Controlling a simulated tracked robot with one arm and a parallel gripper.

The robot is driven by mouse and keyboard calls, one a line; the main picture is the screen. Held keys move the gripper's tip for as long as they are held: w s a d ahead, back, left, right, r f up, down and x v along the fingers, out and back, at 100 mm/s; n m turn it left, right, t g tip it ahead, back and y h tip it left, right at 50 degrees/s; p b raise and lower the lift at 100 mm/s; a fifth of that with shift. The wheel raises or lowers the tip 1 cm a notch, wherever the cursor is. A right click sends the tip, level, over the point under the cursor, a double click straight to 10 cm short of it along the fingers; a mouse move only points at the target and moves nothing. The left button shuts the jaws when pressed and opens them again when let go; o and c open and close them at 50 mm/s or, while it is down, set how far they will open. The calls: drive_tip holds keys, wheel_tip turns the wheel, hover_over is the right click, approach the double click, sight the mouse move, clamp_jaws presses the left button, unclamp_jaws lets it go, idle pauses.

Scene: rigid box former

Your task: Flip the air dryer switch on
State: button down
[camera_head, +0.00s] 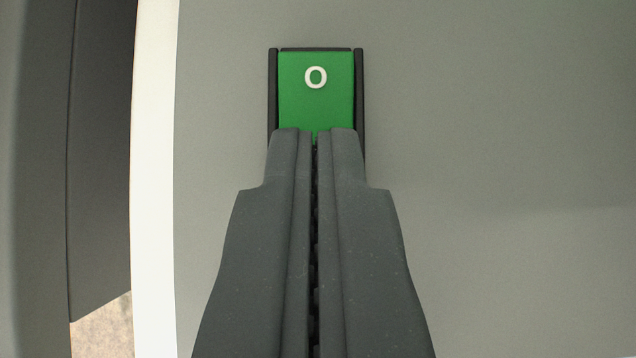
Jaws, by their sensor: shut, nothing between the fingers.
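The air dryer switch (316,104) is a green rocker in a black frame, set in a grey panel. Its upper half shows with a white "O" mark. My gripper (314,134) is shut, its two dark grey fingers side by side with nothing between them. The fingertips overlap the lower part of the switch in the view and hide it. I cannot tell whether the tips touch the switch.
The grey panel (500,120) is flat and clear right of the switch. A white vertical edge (153,180) runs along its left side. Beyond it are dark grey surfaces (100,150) and a small patch of speckled floor (104,330) at the lower left.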

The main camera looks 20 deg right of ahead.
drive_tip(key=shift+r, duration=0.15)
drive_tip(key=shift+r, duration=0.7)
drive_tip(key=shift+r+p, duration=0.1)
drive_tip(key=shift+p, duration=0.2)
drive_tip(key=shift+r, duration=0.4)
wheel_tip(320, 180, up, 3)
drive_tip(key=shift+s+f+p, duration=0.15)
drive_tip(key=shift+p, duration=0.35)
drive_tip(key=s+f+v, duration=0.1)
drive_tip(key=v, duration=0.9)
drive_tip(key=shift+s+f+p, duration=0.2)
drive_tip(key=shift+s+p, duration=0.1)
drive_tip(key=shift+s, duration=0.05)
